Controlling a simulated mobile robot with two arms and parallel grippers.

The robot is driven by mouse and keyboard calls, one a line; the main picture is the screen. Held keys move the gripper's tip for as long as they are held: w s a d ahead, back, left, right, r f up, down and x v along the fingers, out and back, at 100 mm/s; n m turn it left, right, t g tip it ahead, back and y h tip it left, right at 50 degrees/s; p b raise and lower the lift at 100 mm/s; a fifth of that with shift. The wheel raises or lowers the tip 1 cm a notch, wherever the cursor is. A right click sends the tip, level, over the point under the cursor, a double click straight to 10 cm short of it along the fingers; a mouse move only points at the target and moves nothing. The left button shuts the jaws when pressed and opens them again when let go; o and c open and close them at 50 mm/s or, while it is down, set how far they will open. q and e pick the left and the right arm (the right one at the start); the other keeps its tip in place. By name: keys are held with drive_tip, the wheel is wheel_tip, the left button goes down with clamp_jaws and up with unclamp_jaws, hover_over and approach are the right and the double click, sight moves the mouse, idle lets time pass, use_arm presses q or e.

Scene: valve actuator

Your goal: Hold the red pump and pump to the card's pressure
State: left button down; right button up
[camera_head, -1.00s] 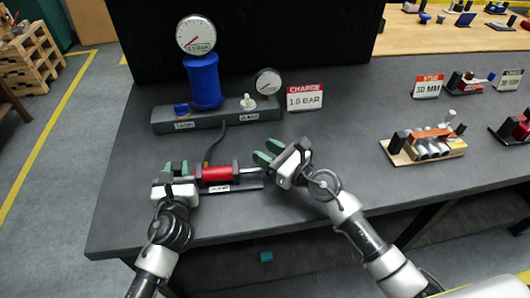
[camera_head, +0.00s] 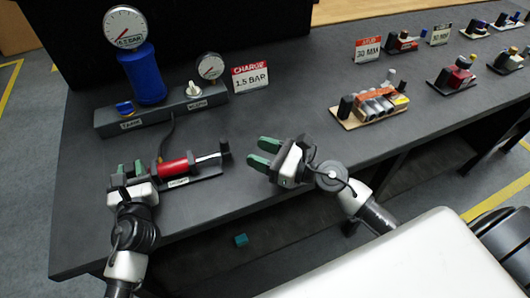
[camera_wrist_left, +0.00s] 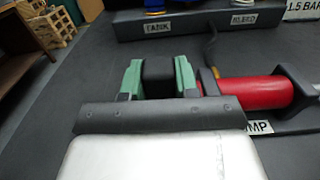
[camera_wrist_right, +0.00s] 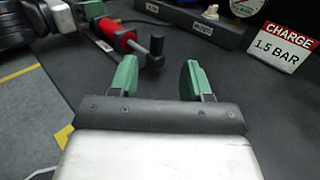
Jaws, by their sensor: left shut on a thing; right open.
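The red pump (camera_head: 174,168) lies on a dark base at the table's front left, with a metal rod and black upright handle (camera_head: 225,151) at its right end. My left gripper (camera_head: 128,170) is shut on the black block (camera_wrist_left: 158,70) at the pump's left end. My right gripper (camera_head: 264,153) is open and empty, to the right of the handle and apart from it; the right wrist view shows the handle (camera_wrist_right: 157,52) beyond its fingers. The card (camera_head: 251,76) reads CHARGE 1.5 BAR. A large gauge (camera_head: 124,28) tops the blue tank (camera_head: 146,78); its needle is too small to read.
A grey manifold (camera_head: 160,112) behind the pump carries labels TANK and BLEED, a pale knob (camera_head: 193,89) and a small gauge (camera_head: 210,67). A hose runs from it to the pump. A wooden board of parts (camera_head: 370,105) stands right. The tabletop between is clear.

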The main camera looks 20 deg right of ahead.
drive_tip(key=shift+s+d, duration=0.3)
drive_tip(key=shift+s, duration=0.05)
drive_tip(key=shift+c, duration=0.3)
drive_tip(key=shift+c, duration=1.3)
drive_tip(key=shift+w+d+n+g, duration=0.2)
drive_tip(key=shift+w+n+g, duration=0.05)
drive_tip(key=shift+n+g, duration=0.05)
drive_tip(key=shift+c, duration=1.1)
drive_tip(key=d+n+g, duration=0.1)
drive_tip(key=w+d+n+g+y, duration=0.1)
drive_tip(key=g, duration=0.1)
drive_tip(key=d+n+g, duration=0.1)
drive_tip(key=shift+w+d+r+y, duration=0.2)
drive_tip(key=shift+w+y, duration=0.1)
drive_tip(key=shift+w, duration=0.05)
clamp_jaws()
drive_tip(key=d+r+n+g, duration=0.2)
drive_tip(key=d+g, duration=0.1)
drive_tip(key=d, duration=0.1)
drive_tip(key=g, duration=0.1)
approach(225, 149)
drive_tip(key=x, duration=0.4)
drive_tip(key=w+x, duration=0.1)
drive_tip(key=x, duration=0.1)
drive_tip(key=shift+r, duration=0.4)
